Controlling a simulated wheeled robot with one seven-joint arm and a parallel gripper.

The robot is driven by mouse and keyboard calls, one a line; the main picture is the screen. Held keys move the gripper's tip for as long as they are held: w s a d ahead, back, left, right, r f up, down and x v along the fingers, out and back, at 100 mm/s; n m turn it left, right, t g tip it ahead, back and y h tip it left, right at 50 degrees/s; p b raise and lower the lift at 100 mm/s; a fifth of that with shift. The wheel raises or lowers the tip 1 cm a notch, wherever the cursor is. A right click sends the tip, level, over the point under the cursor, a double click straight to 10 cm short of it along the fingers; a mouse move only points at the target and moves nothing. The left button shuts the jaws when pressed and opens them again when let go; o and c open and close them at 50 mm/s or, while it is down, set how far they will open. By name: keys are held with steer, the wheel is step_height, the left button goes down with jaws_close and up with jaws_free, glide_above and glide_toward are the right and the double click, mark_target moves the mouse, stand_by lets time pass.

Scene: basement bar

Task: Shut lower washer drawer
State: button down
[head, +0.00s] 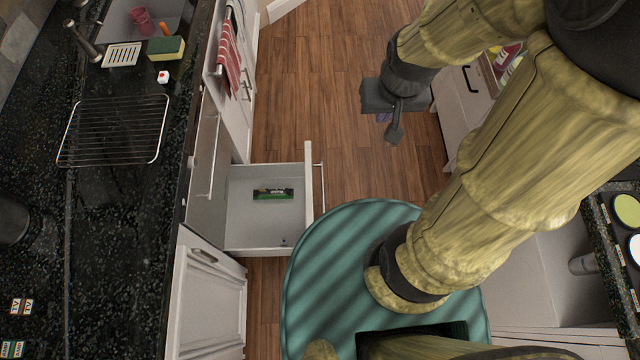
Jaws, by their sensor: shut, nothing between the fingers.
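The lower washer drawer (265,212) is pulled out from under the left counter. Its white front panel (309,185) with a bar handle (319,190) stands out over the floor. A small dark-green packet (272,194) lies inside, along with a tiny dark item near the front corner. My gripper (391,136) is at upper centre right, above the wood floor, to the right of and beyond the drawer front. It is shut and empty, apart from the drawer. My base sits close to the drawer's near right corner.
The dark counter (120,200) on the left holds a wire rack (115,130), a sponge (166,48) and a sink. A red striped towel (229,55) hangs on the cabinet beyond. Another open drawer (500,75) is at upper right. Wood floor (320,100) is clear between the counters.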

steer(key=w+f+m+y+b, duration=0.3)
steer(key=f+m+b, duration=0.3)
steer(key=f+b, duration=0.7)
steer(key=w+f+m+g+y+b, duration=0.1)
steer(key=w+f+m+y+b, duration=0.2)
steer(key=f+b, duration=0.9)
steer(key=w+f+m+g+y+b, duration=0.1)
steer(key=f+m+b, duration=0.8)
steer(key=f, duration=1.9)
steer(key=w+y+b, duration=0.2)
steer(key=w+b, duration=0.2)
steer(key=shift+w+a+f+b, duration=0.15)
steer(key=shift+f+b, duration=0.05)
steer(key=shift+b, duration=0.15)
steer(key=b+x, duration=0.2)
steer(key=x, duration=0.2)
steer(key=b+x, duration=0.2)
steer(key=x, duration=0.2)
steer(key=a+r+b+x, duration=0.1)
steer(key=b+x, duration=0.1)
steer(key=x, duration=0.2)
steer(key=shift+a+b, duration=0.1)
steer(key=shift+b, duration=0.2)
steer(key=shift+a+r, duration=0.25)
steer(key=shift+a, duration=0.45)
